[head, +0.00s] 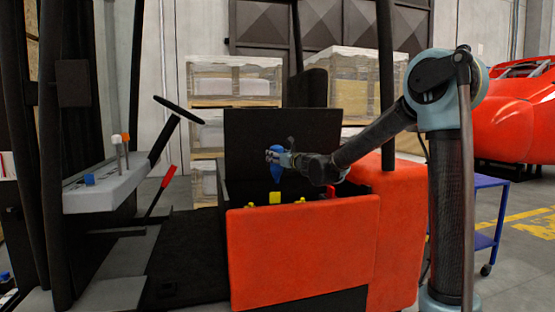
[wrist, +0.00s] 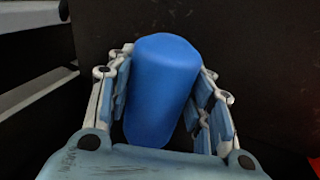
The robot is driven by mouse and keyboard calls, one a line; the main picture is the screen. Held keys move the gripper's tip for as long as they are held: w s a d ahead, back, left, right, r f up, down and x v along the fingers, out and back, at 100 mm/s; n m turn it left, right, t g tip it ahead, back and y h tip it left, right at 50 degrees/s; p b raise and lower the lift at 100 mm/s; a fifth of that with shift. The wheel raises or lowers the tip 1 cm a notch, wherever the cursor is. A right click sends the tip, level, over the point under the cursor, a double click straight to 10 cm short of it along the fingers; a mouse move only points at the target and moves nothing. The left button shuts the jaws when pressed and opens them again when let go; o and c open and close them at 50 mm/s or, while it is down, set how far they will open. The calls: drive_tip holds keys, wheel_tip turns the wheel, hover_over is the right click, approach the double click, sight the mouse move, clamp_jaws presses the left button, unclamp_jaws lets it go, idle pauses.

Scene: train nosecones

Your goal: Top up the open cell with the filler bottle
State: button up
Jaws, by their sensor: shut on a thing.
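My gripper (head: 274,156) is shut on a blue filler bottle (head: 277,171) and holds it above the open battery compartment of the orange forklift (head: 303,256). In the wrist view the blue bottle (wrist: 162,88) sits between both fingers. Its lower end and any spout are hidden there. Several yellow caps show over the compartment's edge, one of them a yellow cap (head: 276,198) below the bottle. A red piece (head: 331,192) shows beside them. The cells' openings are hidden behind the orange side wall, so I cannot tell which cell is open.
The raised black cover (head: 250,135) stands close behind the bottle. A steering wheel (head: 180,108) and a grey console (head: 105,190) with a blue cap (head: 89,179) are at the left. A blue cart (head: 487,215) stands right of my arm.

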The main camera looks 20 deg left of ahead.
sight(279, 176)
drive_tip(key=shift+f, duration=6.4)
drive_tip(key=shift+s+f, duration=0.1)
drive_tip(key=shift+d+f, duration=0.1)
drive_tip(key=shift+d, duration=0.05)
drive_tip(key=shift+r, duration=7.5)
